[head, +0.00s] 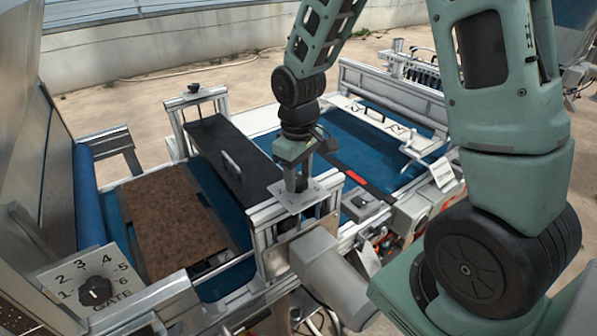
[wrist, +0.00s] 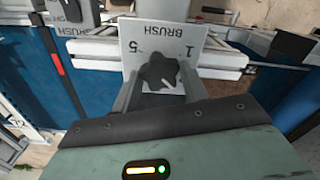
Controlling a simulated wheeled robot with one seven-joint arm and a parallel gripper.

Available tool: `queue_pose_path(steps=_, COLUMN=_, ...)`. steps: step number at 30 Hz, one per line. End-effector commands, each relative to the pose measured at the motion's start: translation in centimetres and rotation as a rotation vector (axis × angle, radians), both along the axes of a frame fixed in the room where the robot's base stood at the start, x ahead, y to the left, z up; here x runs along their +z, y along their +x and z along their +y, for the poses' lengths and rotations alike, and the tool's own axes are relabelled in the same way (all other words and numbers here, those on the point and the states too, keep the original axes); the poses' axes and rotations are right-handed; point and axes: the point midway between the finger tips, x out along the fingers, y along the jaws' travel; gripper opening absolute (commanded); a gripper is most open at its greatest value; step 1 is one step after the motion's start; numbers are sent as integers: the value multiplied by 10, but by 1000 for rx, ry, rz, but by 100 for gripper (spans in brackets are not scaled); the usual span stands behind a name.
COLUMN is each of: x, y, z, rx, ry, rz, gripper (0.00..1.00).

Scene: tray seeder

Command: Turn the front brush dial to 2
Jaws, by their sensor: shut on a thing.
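The front brush dial is a black lobed knob (wrist: 159,71) on a pale plate (wrist: 133,36) marked BRUSH, seen upside down in the wrist view. The figures 5 and 1 show on the plate; the other figures are hidden. A short white mark on the knob points toward the lower right of the wrist picture. My gripper (wrist: 160,88) is shut on the knob, one grey finger on each side. In the head view my gripper (head: 297,182) points down at the plate (head: 311,196) on the machine's near rail, and the knob is hard to make out.
A GATE dial (head: 95,291) with numbers sits at the lower left. A black cover (head: 222,150) with a handle stands left of my gripper. The blue belt (head: 365,140) runs behind it.

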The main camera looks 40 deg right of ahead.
Motion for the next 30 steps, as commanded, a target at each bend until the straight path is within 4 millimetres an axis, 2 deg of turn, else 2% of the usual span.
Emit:
queue_pose_path(steps=12, x=2, y=1, z=0, rx=182, ry=-1, rz=-4, gripper=21)
queue_pose_path(steps=28, x=1, y=2, z=0, rx=206, ry=0, rz=-5, gripper=21)
queue_pose_path(steps=29, x=1, y=2, z=0, rx=206, ry=0, rz=-5, gripper=46)
queue_pose_path(steps=30, x=1, y=2, z=0, rx=206, ry=0, rz=-5, gripper=57)
